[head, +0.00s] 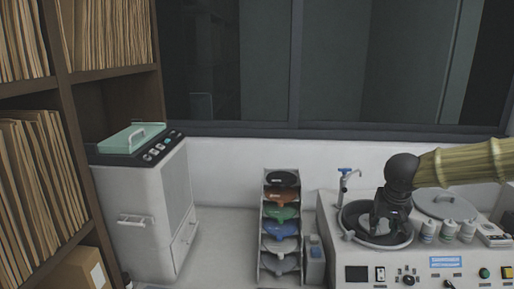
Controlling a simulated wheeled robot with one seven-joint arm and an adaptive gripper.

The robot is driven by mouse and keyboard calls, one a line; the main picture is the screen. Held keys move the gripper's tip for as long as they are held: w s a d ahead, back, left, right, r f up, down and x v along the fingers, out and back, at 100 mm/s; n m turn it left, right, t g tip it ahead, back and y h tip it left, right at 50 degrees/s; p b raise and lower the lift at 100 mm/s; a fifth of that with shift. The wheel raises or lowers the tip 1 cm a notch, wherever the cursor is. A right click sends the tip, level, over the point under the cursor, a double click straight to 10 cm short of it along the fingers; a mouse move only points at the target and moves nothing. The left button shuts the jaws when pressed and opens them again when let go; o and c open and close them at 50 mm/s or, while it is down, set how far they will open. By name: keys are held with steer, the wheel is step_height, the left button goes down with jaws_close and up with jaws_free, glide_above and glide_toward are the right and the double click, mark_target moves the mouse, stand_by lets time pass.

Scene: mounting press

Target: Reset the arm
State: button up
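My arm reaches in from the right edge in the head view. My gripper (388,222) points down over the round dark basin of the white machine (334,240) at the lower right. The gripper is dark against the dark basin, and its fingers are too small and shaded to tell whether they are open or shut. I see no object clearly held in it. I cannot tell whether the gripper touches the basin.
A tap (345,178) stands just left of the gripper. Several small bottles (447,231) and a round grey lid (445,203) are to its right. A rack of coloured scoops (281,228) and a white cabinet with a green lid (146,215) stand further left. Shelves fill the far left.

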steer(key=s+a+f+b, duration=0.2)
steer(key=s+f+b, duration=0.15)
steer(key=f, duration=1.05)
steer(key=s+a+f+n+h+b, duration=0.15)
steer(key=s+f, duration=0.35)
steer(key=f, duration=0.8)
steer(key=s+a+f+b, duration=0.3)
steer(key=s+f+b, duration=0.15)
steer(key=f, duration=0.95)
steer(key=s+a+f+g+y+b, duration=0.1)
steer(key=s+a+f, duration=0.1)
steer(key=s+f, duration=0.4)
steer(key=s+a+f+g+y+b, duration=0.1)
steer(key=s+f, duration=0.5)
steer(key=s, duration=0.6)
steer(key=s+a+f+n+g+y+b, duration=0.1)
steer(key=s+a+f+g+b, duration=0.1)
steer(key=s+f, duration=0.4)
steer(key=s+a, duration=0.1)
steer(key=s, duration=0.2)
steer(key=shift+f, duration=0.25)
